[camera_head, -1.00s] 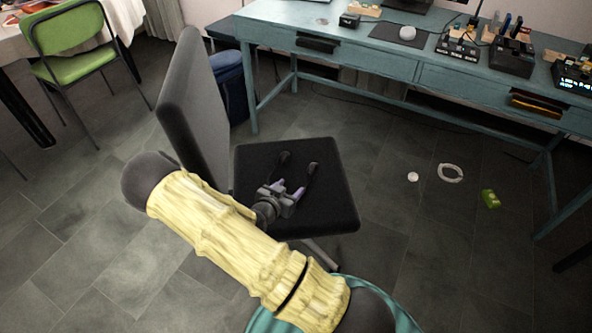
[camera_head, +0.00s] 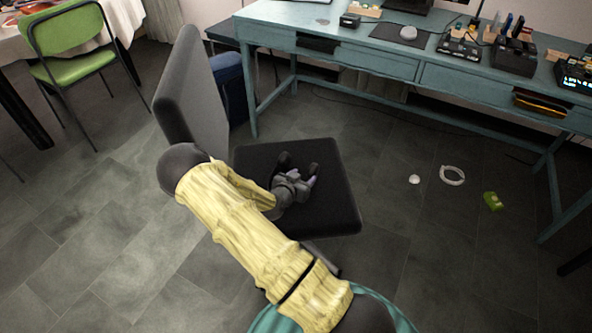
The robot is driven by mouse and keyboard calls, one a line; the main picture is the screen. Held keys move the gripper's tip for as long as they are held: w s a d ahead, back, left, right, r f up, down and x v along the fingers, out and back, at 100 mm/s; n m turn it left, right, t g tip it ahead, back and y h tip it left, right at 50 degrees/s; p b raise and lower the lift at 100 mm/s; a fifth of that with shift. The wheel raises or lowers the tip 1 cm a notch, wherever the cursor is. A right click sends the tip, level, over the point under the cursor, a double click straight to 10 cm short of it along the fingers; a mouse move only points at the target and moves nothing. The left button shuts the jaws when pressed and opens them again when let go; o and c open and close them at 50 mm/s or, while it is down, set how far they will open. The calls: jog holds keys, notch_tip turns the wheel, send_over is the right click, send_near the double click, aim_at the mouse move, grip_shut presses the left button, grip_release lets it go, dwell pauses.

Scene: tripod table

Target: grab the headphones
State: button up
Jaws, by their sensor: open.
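The black headphones lie on the dark seat of the office chair (camera_head: 340,205). One rounded end (camera_head: 284,159) and the other end (camera_head: 314,169) show just past my gripper. The part between them is mostly hidden by the gripper or lost against the dark seat. My gripper (camera_head: 303,178) is open, with pale fingertips over the near side of the headphones. I cannot tell whether the fingers touch them.
The chair's tall grey backrest (camera_head: 192,95) stands just left of the seat. A blue-green desk (camera_head: 375,55) with devices runs along the back. A white ring (camera_head: 452,176), a small white item (camera_head: 414,179) and a green item (camera_head: 492,201) lie on the floor at right.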

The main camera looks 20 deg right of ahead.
aim_at(311, 170)
jog(key=x, duration=0.2)
jog(key=b+x, duration=0.1)
jog(key=x, duration=0.1)
jog(key=shift+d, duration=0.55)
jog(key=shift+c, duration=0.4)
grip_shut()
